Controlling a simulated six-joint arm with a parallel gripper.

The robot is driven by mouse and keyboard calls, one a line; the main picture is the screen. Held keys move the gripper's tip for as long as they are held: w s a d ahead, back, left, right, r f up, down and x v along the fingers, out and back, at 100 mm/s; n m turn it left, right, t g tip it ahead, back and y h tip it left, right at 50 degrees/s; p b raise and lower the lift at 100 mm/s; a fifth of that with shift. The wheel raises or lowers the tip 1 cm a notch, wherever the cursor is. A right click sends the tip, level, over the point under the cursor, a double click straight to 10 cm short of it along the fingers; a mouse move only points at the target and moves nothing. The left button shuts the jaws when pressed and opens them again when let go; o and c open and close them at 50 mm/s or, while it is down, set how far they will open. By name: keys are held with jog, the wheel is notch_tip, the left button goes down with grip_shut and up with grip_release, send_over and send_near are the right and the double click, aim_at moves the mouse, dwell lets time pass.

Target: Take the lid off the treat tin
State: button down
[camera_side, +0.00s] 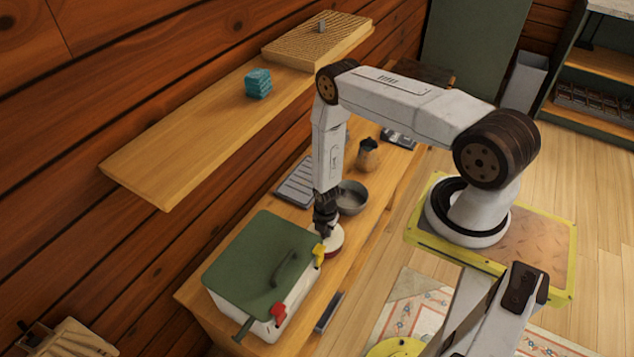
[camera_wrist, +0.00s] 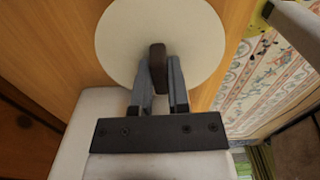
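The treat tin (camera_side: 333,253) stands on the wooden counter just right of the green-lidded box. It shows a thin band of red side under a round cream lid (camera_side: 336,237). In the wrist view the lid (camera_wrist: 120,40) is a large pale disc with an upright dark brown knob (camera_wrist: 158,68) in its middle. My gripper (camera_side: 325,232) points down at the lid from above. In the wrist view my gripper's fingers (camera_wrist: 160,85) flank the knob closely, with no clear gap, and appear shut on it. The lid looks seated on the tin; a small gap beneath could not be seen.
A white box with a green lid (camera_side: 250,245) and red and yellow taps is close at the left. A grey bowl (camera_side: 351,198) stands just behind the tin. A shelf (camera_side: 200,135) with a teal bundle (camera_side: 258,83) overhangs the counter's back. A dark flat object (camera_side: 329,312) lies near the front edge.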

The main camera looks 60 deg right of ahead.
jog(key=shift+r, duration=0.1)
dwell(0.3)
jog(key=shift+r, duration=0.65)
jog(key=s+a+r, duration=0.3)
jog(key=s+r, duration=0.8)
jog(key=s, duration=0.2)
jog(key=shift+s+a+r, duration=0.2)
jog(key=shift+a+r, duration=0.05)
jog(key=shift+a, duration=0.15)
jog(key=shift+r, duration=0.1)
jog(key=shift+r, duration=2.45)
jog(key=w+d+m, duration=0.1)
jog(key=w+d, duration=0.2)
jog(key=w, duration=1.3)
notch_tip(320, 180, down, 8)
jog(key=shift+w+r, duration=0.15)
jog(key=shift+r, duration=0.05)
